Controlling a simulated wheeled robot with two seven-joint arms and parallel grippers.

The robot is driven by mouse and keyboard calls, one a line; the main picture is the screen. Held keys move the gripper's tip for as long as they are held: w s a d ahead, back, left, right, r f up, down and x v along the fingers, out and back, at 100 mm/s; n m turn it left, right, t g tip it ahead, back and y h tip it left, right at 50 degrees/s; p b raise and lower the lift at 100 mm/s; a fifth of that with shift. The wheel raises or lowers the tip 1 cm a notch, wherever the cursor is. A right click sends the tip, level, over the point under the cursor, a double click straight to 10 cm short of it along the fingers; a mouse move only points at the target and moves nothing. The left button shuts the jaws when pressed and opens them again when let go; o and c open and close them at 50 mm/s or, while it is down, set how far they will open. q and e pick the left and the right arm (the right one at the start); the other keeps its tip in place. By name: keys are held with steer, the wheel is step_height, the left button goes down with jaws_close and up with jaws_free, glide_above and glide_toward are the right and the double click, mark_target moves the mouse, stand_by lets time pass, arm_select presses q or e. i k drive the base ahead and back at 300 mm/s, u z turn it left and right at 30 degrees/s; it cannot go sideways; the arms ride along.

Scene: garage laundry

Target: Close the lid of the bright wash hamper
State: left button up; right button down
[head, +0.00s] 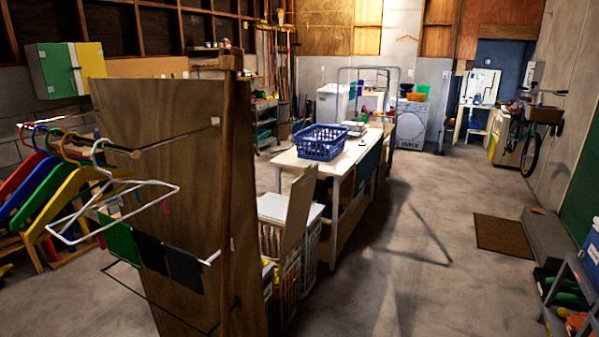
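Slatted pale hampers stand just past the tall wooden panel, which hides part of them. The nearer hamper (287,290) has a beige lid (298,212) standing upright, so it is open. Bits of yellow and red show at its left edge, beside the panel. A hamper behind it has a flat whitish lid (275,207) lying shut on top. I cannot read any label, so I cannot tell for certain which is the bright wash hamper; the colours suggest the nearer one. Neither of my grippers is in view.
The wooden panel (160,180) with a post and a rail of hangers (110,195) blocks the left foreground. A table with a blue basket (320,142) stands beyond the hampers. Concrete floor right of them is open, up to a brown mat (503,233) and a shelf (570,300).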

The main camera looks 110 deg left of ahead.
mark_target(302, 191)
steer(key=u, duration=1.85)
steer(key=i, duration=2.15)
steer(key=u, duration=2.6)
steer(key=i, duration=1.7)
